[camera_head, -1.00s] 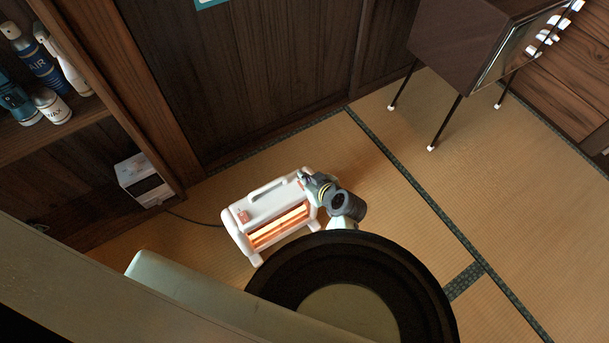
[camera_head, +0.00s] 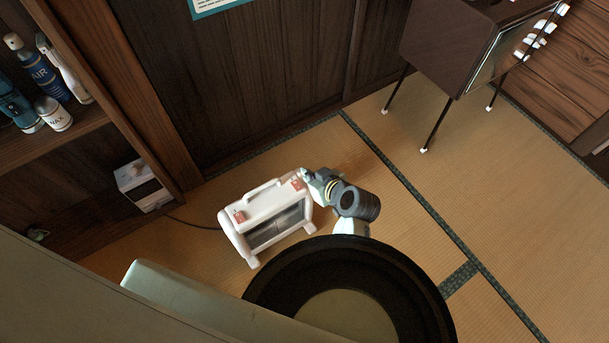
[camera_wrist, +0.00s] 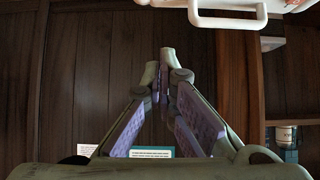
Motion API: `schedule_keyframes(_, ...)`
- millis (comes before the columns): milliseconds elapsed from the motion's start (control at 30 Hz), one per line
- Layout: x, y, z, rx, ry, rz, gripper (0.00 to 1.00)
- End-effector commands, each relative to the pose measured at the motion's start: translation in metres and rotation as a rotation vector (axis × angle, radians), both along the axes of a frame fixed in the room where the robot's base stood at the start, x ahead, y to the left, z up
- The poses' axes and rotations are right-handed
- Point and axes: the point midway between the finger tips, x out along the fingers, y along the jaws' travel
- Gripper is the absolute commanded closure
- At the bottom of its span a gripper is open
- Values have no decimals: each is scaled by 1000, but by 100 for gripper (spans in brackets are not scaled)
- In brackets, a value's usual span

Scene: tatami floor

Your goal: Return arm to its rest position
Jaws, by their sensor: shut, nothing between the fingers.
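My arm (camera_head: 355,203) reaches up from beside the dark round part of my body. My gripper (camera_head: 307,175) is at the top right corner of a white heater (camera_head: 265,208); I cannot tell whether it touches it. In the wrist view my gripper (camera_wrist: 166,58) is shut with its fingertips together and nothing between them. The heater's white handle (camera_wrist: 228,20) shows at the top right of that view, apart from the fingers. The heater stands on the tatami, and its front grille is dark.
A shelf with spray bottles and cans (camera_head: 45,80) stands at the left. A small white box (camera_head: 143,184) sits by the wall, near the heater's cord. A dark cabinet on thin legs (camera_head: 447,45) stands at the upper right. The tatami (camera_head: 430,165) at the right is clear.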

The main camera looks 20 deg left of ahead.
Motion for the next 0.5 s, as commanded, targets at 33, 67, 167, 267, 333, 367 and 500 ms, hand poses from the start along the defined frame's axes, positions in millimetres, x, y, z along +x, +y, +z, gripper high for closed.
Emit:
schedule_keyframes(33,-2,-3,4,-1,-1,-2,100)
schedule_keyframes(67,-3,-5,6,-1,-1,-2,100)
schedule_keyframes(167,-5,-7,10,-1,0,-1,100)
schedule_keyframes(267,-6,-8,12,0,0,-1,100)
schedule_keyframes(333,-6,-8,12,0,0,-1,100)
schedule_keyframes(367,-6,-8,12,0,0,-1,100)
schedule_keyframes(500,-6,-7,12,0,0,-1,100)
